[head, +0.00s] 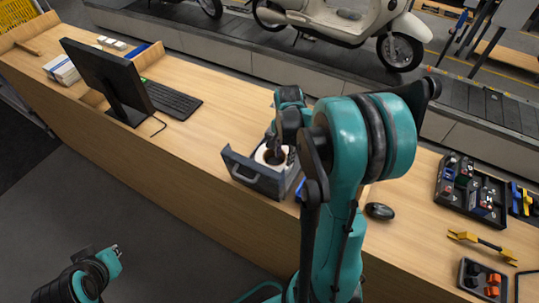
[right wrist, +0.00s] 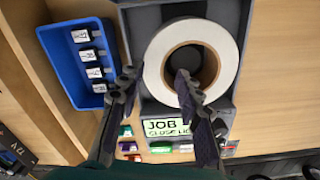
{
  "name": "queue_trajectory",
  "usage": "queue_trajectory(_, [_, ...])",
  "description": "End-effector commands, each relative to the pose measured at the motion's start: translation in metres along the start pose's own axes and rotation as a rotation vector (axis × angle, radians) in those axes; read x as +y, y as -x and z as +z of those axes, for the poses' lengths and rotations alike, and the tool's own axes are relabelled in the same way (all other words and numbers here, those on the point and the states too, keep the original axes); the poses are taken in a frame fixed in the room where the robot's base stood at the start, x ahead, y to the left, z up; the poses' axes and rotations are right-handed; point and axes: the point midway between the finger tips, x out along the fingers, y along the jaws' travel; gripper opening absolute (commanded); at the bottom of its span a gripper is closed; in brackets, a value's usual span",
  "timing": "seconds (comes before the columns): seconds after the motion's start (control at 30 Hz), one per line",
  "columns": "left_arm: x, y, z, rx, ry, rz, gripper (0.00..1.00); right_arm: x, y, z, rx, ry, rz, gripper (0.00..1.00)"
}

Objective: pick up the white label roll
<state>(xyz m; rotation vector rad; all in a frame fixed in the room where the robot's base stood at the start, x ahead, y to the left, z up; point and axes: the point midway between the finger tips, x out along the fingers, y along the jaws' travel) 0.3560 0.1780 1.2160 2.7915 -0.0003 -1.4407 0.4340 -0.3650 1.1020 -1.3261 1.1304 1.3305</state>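The white label roll (right wrist: 213,38) lies flat in an open grey bin (right wrist: 241,20), its brown core facing up. In the head view the roll (head: 263,157) shows partly behind my right gripper (head: 277,152), inside the grey bin (head: 254,179) on the desk. In the right wrist view my right gripper (right wrist: 157,77) is open. One fingertip is at the roll's outer left edge and the other is over the core opening; I cannot tell whether they touch it. My left gripper (head: 114,250) is at the lower left, away from the desk; its fingers are too small to read.
A blue bin (right wrist: 63,78) with small boxes stands left of the grey bin. A keyboard (head: 172,101), monitor (head: 105,75), mouse (head: 379,211) and dark parts tray (head: 457,202) are on the desk. The conveyor runs behind.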

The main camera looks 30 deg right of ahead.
Motion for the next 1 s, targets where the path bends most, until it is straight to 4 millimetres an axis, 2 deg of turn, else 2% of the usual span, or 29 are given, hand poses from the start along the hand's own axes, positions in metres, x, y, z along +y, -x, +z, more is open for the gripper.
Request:
queue_trajectory(0.4, [0.0,-0.007,0.005,0.0,0.0,0.0,0.0,0.003,-0.059,-0.002,0.0,0.001,-0.001,0.35])
queue_trajectory(0.53, [0.0,-0.008,0.006,0.0,0.0,0.0,0.0,0.003,-0.067,-0.002,0.0,0.001,-0.001,0.35])
queue_trajectory(0.73, [0.0,-0.008,0.005,0.0,0.0,0.0,0.0,0.003,-0.067,-0.002,0.0,0.001,0.0,0.35])
queue_trajectory(0.77, [0.0,-0.008,0.005,0.0,0.0,0.0,0.0,0.003,-0.067,-0.002,0.0,0.001,0.0,0.3])
queue_trajectory(0.87, [0.0,-0.008,0.005,0.0,0.0,0.0,0.0,0.003,-0.067,-0.002,0.0,0.001,0.0,0.03])
queue_trajectory(0.9, [0.0,-0.008,0.005,0.0,0.0,0.0,0.0,0.003,-0.067,-0.002,0.0,0.001,0.0,0.0])
queue_trajectory(1.0, [0.0,-0.008,0.005,0.0,0.0,0.0,0.0,0.003,-0.066,-0.002,0.0,0.001,-0.001,0.0])
